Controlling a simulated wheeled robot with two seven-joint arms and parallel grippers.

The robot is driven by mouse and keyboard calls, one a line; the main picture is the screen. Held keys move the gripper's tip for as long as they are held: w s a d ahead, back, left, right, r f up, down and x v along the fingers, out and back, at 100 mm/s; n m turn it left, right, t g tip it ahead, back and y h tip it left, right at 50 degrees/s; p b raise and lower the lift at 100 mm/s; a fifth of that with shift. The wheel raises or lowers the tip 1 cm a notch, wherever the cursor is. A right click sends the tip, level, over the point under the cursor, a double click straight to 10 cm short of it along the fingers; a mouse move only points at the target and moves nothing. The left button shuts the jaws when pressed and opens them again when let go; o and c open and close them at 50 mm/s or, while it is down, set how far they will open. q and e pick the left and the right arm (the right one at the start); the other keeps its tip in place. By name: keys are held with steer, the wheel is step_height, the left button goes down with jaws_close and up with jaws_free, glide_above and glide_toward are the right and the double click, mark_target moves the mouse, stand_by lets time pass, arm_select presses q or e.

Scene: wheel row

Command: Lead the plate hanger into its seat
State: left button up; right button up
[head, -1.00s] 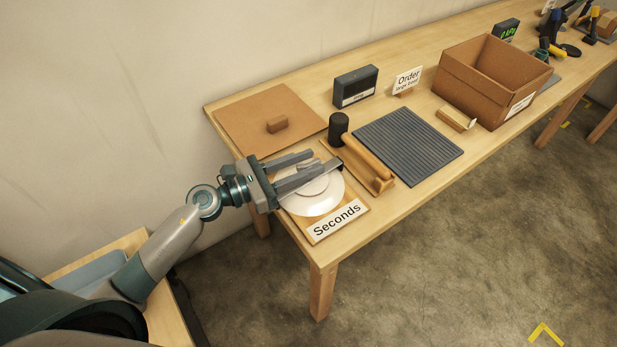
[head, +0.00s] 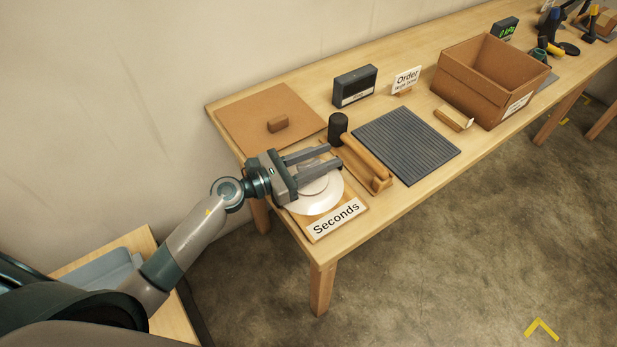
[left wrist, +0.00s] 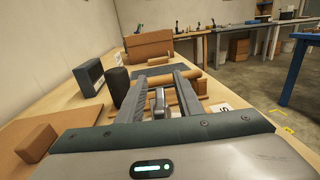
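My left gripper (head: 335,155) is over the white plates (head: 318,203) on the Seconds board (head: 345,228), its fingers apart and pointing toward the wooden rack (head: 372,172). In the left wrist view a small grey upright piece (left wrist: 158,102) stands between the fingers, with gaps visible on both sides. It may be the plate hanger; I cannot tell for sure. In the head view the fingers largely hide it. I cannot make out its seat. My right gripper is in neither view.
A black cylinder (head: 338,128) stands close beyond the fingers. A brown board with a block (head: 278,124) lies behind. A ribbed grey mat (head: 408,143), a dark box (head: 355,86), an Order sign (head: 407,78) and an open carton (head: 490,80) are farther right.

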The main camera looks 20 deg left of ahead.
arm_select(q)
jaws_close()
steer(key=shift+r, duration=0.15)
